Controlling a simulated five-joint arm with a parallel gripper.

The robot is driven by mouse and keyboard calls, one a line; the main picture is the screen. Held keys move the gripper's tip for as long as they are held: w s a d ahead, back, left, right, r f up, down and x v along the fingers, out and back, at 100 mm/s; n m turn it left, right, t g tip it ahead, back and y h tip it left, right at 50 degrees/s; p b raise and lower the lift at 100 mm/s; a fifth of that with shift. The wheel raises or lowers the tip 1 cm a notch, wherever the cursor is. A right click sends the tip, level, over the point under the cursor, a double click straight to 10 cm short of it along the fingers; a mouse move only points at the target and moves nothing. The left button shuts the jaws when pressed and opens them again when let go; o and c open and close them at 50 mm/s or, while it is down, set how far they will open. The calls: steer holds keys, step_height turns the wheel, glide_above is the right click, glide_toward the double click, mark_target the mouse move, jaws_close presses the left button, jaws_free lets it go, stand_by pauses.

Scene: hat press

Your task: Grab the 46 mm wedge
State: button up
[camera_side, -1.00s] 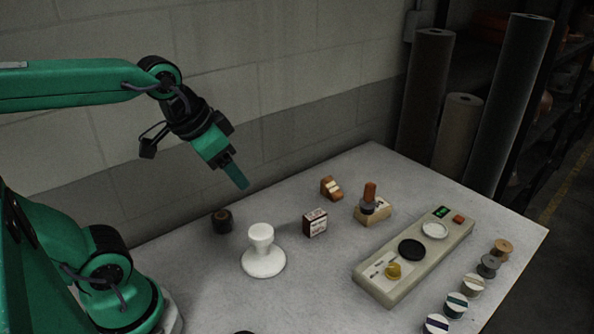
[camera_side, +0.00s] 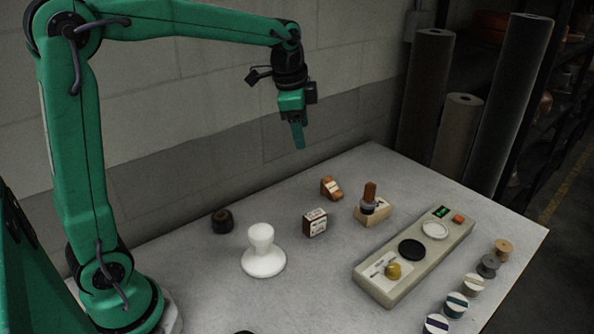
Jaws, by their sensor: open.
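A small orange-brown wedge-shaped block (camera_side: 331,188) with a pale label lies on the table towards the back edge. It looks like the wedge, but its marking is too small to read. My gripper (camera_side: 299,136) hangs above the back of the table, up and to the left of the block in the picture. It points down, is open and has nothing visible between its fingers. The gap between the fingers is hard to see from this side.
A dark box with a white label (camera_side: 315,223) stands in front of the block. A wooden stand with a brown-handled stamp (camera_side: 369,202) is to its right. A white knobbed form (camera_side: 263,258), a dark roll (camera_side: 222,221), a control panel (camera_side: 375,287) and several spools (camera_side: 488,265) stand around.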

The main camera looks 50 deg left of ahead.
steer(key=w+a+f+m+g, duration=0.1)
steer(key=w+a+f+m, duration=0.25)
steer(key=w+f, duration=0.5)
steer(key=m+g, duration=0.2)
steer(key=m, duration=0.3)
glide_above(329, 181)
steer(key=f, duration=0.8)
steer(key=shift+s+d+f, duration=0.15)
steer(key=shift+s+f, duration=0.1)
steer(key=shift+f, duration=0.1)
steer(key=shift+w+f, duration=0.2)
steer(key=shift+f, duration=4.25)
steer(key=c, duration=1.1)
steer(key=shift+r, duration=0.1)
